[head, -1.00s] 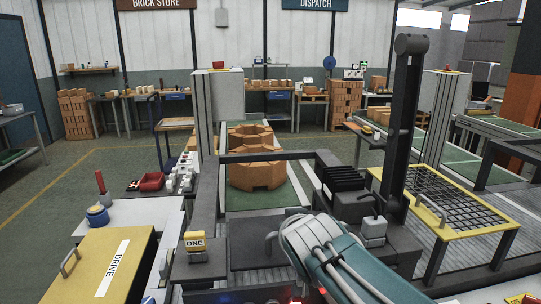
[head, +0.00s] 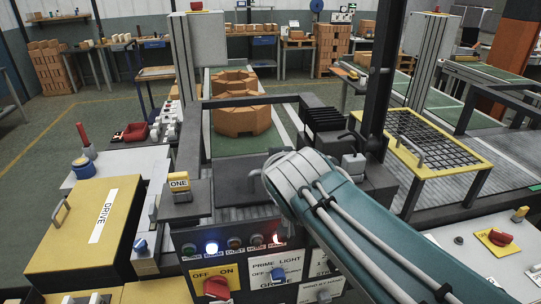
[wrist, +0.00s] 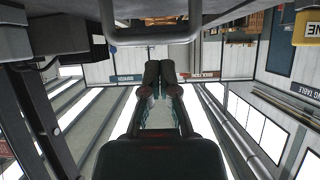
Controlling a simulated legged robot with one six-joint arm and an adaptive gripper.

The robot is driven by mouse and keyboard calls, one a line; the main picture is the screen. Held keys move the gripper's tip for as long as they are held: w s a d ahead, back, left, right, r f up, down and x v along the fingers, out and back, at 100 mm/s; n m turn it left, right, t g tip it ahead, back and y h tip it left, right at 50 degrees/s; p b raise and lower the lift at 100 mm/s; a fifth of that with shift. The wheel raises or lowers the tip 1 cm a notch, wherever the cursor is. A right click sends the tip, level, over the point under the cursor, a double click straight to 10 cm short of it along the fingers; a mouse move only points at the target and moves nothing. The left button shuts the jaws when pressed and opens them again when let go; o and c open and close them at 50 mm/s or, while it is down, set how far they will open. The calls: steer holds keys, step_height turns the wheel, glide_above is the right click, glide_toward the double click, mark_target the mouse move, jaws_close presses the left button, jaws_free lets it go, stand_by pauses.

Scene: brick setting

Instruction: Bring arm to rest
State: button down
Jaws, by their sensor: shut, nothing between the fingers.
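My arm (head: 340,215), teal with a pale cap and grey cables, reaches up from the lower right of the head view to the machine's front. My gripper is hidden behind it there. In the wrist view my gripper (wrist: 160,72) is shut and empty, its two dark fingertips together. A grey bar (wrist: 150,36) crosses the picture just beyond the fingertips; I cannot tell whether they touch. The wrist picture is upside down, with bright roof panels below and wall signs inverted.
A control panel (head: 250,268) with knobs and a lit white lamp stands below the yellow ONE block (head: 180,187). The yellow DRIVE cover (head: 85,225) is at left. Orange bricks (head: 240,118) stand on the green belt behind. A yellow-framed grid table (head: 438,143) is at right.

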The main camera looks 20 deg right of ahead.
steer(key=shift+s+a+f, duration=0.15)
steer(key=shift+s+f, duration=0.25)
steer(key=shift+s, duration=0.4)
steer(key=shift+s+a+f, duration=0.15)
steer(key=shift+s+f, duration=0.3)
steer(key=shift+s, duration=0.35)
steer(key=shift+s+a+f, duration=0.15)
steer(key=shift+s+f, duration=0.25)
steer(key=shift+s, duration=0.4)
